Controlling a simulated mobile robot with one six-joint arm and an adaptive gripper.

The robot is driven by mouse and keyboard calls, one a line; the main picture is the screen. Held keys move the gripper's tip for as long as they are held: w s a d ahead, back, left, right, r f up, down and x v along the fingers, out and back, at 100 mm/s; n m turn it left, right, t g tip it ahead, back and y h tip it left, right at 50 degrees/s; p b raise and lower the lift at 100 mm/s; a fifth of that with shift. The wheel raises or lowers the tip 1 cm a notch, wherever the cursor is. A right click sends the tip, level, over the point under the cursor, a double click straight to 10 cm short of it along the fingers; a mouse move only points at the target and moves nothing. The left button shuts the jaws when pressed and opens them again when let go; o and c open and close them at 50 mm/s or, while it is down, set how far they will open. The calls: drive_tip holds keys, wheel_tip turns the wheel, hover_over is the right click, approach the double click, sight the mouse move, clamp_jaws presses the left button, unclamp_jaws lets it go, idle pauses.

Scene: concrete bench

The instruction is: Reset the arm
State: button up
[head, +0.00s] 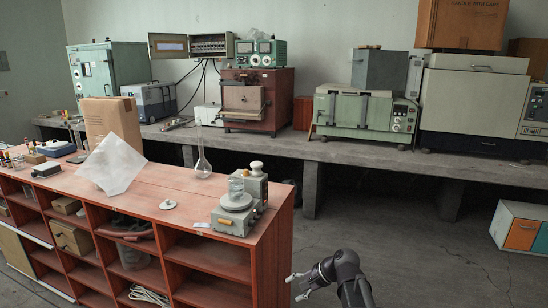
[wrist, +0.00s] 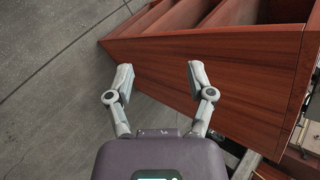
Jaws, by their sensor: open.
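My gripper (head: 294,287) is at the bottom of the head view, at the end of my dark arm, to the right of the wooden shelf unit. In the wrist view my gripper (wrist: 157,82) has its two grey fingers spread apart with nothing between them. Past the fingertips lie the bare floor and the red-brown side panel of the shelf unit (wrist: 230,65). I cannot tell how far the fingertips are from that panel.
The shelf unit (head: 270,250) carries a balance (head: 236,217), a glass flask (head: 203,163) and a white sheet (head: 112,165) on top. A concrete bench (head: 350,152) with lab machines runs along the back wall. A small cabinet (head: 520,230) stands at right. The floor (head: 420,250) between is clear.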

drive_tip(key=s+d+f+n+g+h, duration=0.2)
drive_tip(key=s+d+f+n+h, duration=0.4)
drive_tip(key=s+d+n+h, duration=0.4)
wheel_tip(320, 180, up, 18)
drive_tip(key=m+y+p, duration=0.1)
drive_tip(key=p, duration=1.6)
drive_tip(key=shift+s+d+m+p, duration=0.25)
drive_tip(key=shift+s+m+p, duration=0.1)
drive_tip(key=shift+s, duration=0.1)
drive_tip(key=shift+f, duration=0.1)
idle(1.8)
drive_tip(key=w+a+r+n+y+b, duration=0.1)
drive_tip(key=w+a+n+y+b, duration=0.1)
drive_tip(key=w+y, duration=0.3)
drive_tip(key=w+a+r+n+y+b, duration=0.2)
drive_tip(key=w+a+n+y+b, duration=0.1)
drive_tip(key=w, duration=0.9)
drive_tip(key=w+a+r+n+y+b, duration=0.2)
drive_tip(key=w+a+y+b, duration=0.2)
drive_tip(key=w+y, duration=0.3)
drive_tip(key=shift+w+t, duration=0.4)
drive_tip(key=shift+w, duration=0.45)
